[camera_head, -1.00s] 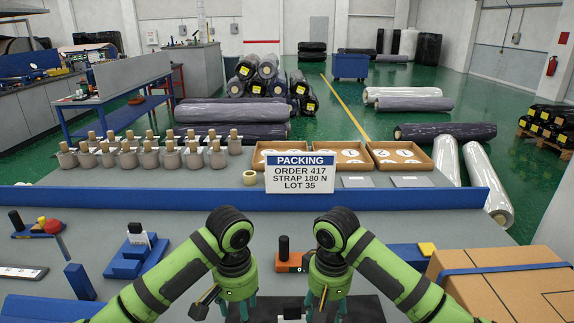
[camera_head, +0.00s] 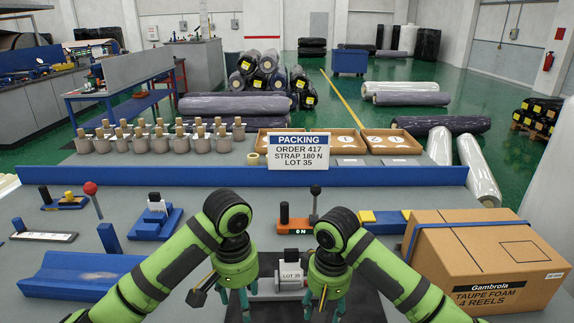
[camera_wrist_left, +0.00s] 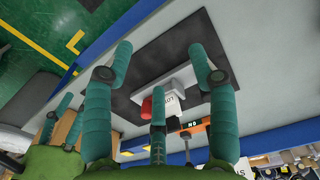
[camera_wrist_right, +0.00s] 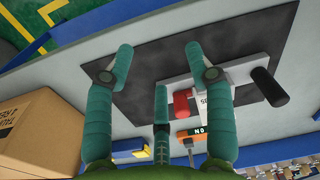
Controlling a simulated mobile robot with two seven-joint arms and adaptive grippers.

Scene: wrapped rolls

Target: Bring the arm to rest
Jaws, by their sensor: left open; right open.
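My left gripper (camera_head: 243,304) hangs over the near bench, with its teal fingers spread and empty. In the left wrist view its fingers (camera_wrist_left: 163,62) stand apart above a dark mat. My right gripper (camera_head: 325,302) hangs beside it, also open and empty; its spread fingers (camera_wrist_right: 158,60) show in the right wrist view. Both green arms are bent, with the grippers pointing down. Between them on the dark mat (camera_head: 360,305) is a small grey device (camera_head: 291,283) with a LOT 35 label. Its red part (camera_wrist_right: 184,104) shows in the right wrist view.
An orange device (camera_head: 296,224) stands behind the grippers. A large cardboard box (camera_head: 480,245) is close on the right. A blue trough (camera_head: 75,275) lies on the left.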

